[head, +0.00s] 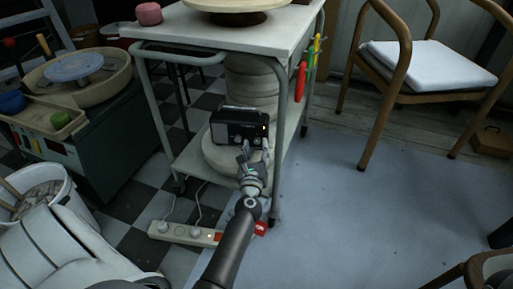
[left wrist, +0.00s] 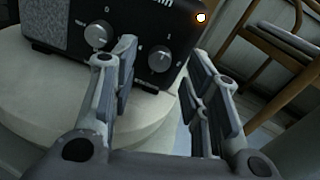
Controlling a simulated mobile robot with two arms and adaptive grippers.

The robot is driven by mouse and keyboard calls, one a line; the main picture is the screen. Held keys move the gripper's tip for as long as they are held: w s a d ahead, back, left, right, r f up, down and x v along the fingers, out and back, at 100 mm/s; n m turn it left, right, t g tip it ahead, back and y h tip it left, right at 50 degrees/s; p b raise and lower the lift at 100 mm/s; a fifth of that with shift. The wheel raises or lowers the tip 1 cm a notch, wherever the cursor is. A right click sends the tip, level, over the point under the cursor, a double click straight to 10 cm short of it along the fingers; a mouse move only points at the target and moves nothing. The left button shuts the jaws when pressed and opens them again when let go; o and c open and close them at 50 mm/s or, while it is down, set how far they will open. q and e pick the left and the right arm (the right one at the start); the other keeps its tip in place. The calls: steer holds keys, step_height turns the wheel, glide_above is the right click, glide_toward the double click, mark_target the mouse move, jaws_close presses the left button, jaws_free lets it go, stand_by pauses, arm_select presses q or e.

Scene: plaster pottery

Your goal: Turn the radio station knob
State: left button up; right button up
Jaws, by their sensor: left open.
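The black radio (head: 238,128) stands on a round pale slab (head: 216,158) on the trolley's lower shelf. In the left wrist view the radio (left wrist: 140,18) shows two round knobs, a left knob (left wrist: 97,35) and a right knob (left wrist: 160,60); I cannot tell which is the station knob. A small light (left wrist: 201,17) glows at its upper right. My left gripper (head: 253,158) is open and empty before the radio's front. In the left wrist view, the right knob shows between the fingers of this gripper (left wrist: 165,55); contact cannot be told. My right gripper is not in view.
The white trolley (head: 185,38) has its top above the radio, with legs close to my arm. A power strip (head: 185,234) lies on the floor at left. A wooden chair (head: 400,60) stands at right. The grey floor at right (head: 350,210) is clear.

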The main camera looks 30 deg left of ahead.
arm_select(q)
steer(key=shift+x, duration=0.85)
steer(key=shift+c, duration=0.3)
jaws_close()
steer(key=shift+m, duration=0.3)
